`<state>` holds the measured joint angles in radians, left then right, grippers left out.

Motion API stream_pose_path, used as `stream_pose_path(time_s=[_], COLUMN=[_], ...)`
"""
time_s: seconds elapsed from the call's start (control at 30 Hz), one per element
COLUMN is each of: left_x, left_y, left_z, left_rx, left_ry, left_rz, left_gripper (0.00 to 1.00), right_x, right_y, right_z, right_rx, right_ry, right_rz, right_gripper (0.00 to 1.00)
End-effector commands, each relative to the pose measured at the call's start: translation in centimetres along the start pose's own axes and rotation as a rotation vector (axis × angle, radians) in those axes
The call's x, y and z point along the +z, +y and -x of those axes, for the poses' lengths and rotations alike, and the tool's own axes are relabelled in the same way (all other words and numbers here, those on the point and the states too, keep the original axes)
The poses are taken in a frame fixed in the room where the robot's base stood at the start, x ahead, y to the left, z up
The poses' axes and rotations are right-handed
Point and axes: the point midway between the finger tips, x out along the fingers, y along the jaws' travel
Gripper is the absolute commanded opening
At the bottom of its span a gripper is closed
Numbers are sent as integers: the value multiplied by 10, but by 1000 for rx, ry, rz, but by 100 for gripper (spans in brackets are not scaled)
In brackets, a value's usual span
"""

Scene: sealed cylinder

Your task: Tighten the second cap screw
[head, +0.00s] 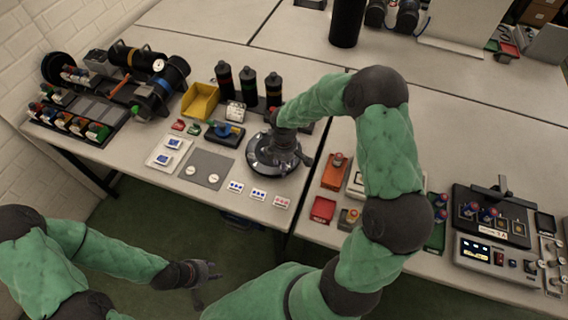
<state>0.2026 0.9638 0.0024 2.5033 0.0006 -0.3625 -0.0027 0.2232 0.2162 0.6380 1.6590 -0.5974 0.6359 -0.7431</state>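A round dark device with a shiny flange (262,165) stands near the front edge of the left table. My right arm arches over from the right, and my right gripper (284,143) points down at the top of this device. The gripper and the device are both dark and overlap, so I cannot tell whether the fingers are shut or touch a screw. Individual cap screws are too small to make out. My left gripper (207,276) is low at the left, in front of the table and over the floor. Its fingers are spread apart and empty.
A grey mat (205,169) with two small round parts, a yellow bin (200,101) and several dark bottles (248,86) stand left of and behind the device. Small labelled cards lie at the front edge. An orange tray (333,176) and a control box (487,255) are on the right table.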

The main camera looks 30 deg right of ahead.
Motion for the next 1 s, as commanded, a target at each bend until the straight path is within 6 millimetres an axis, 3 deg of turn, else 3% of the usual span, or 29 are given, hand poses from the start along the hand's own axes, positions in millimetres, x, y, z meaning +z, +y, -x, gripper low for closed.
stream_pose_path(time_s=[0.03, 0.17, 0.2, 0.87, 0.9, 0.93, 1.0], left_x=[0, 0, 0, 0, 0, 0, 0], left_y=[0, 0, 0, -2, -2, -2, -2], left_z=[0, 0, 0, -4, -4, -4, -4], left_rx=[0, 0, 0, 0, 0, 0, 0], left_ry=[0, 0, 0, 0, 0, 0, 0], left_rz=[0, 0, 0, 0, 0, 0, 0], left_gripper=[40, 40, 40, 40, 40, 40, 40], right_x=[0, 0, 0, 0, 0, 0, 0], right_y=[0, 0, 0, 0, 0, 0, 0], right_z=[0, 0, 0, 0, 0, 0, 0], right_rx=[0, 0, 0, 1, 1, 1, 1], right_ry=[0, 0, 0, 0, 0, 0, 0], right_rz=[0, 0, 0, -120, -120, -120, -119], right_gripper=[39, 2, 0, 0, 38, 46, 50])
